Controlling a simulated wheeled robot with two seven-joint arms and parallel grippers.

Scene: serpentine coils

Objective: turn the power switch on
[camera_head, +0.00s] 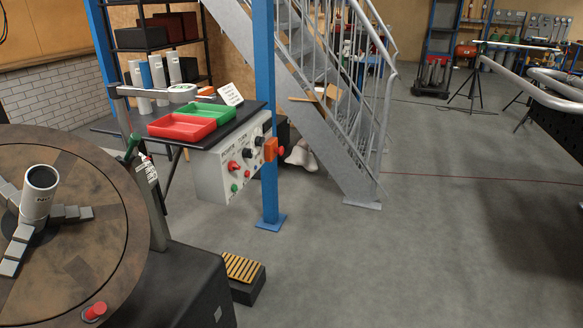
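A green button (234,188) and a small red button (247,175) are lower on the panel. Neither of my grippers shows in this view.
A round brown turntable (100,240) with a chuck and a grey tube (39,190) fills the left. A blue post (268,195) stands beside the control box. A pedal with yellow stripes (240,268) lies below. Metal stairs (325,110) rise behind.

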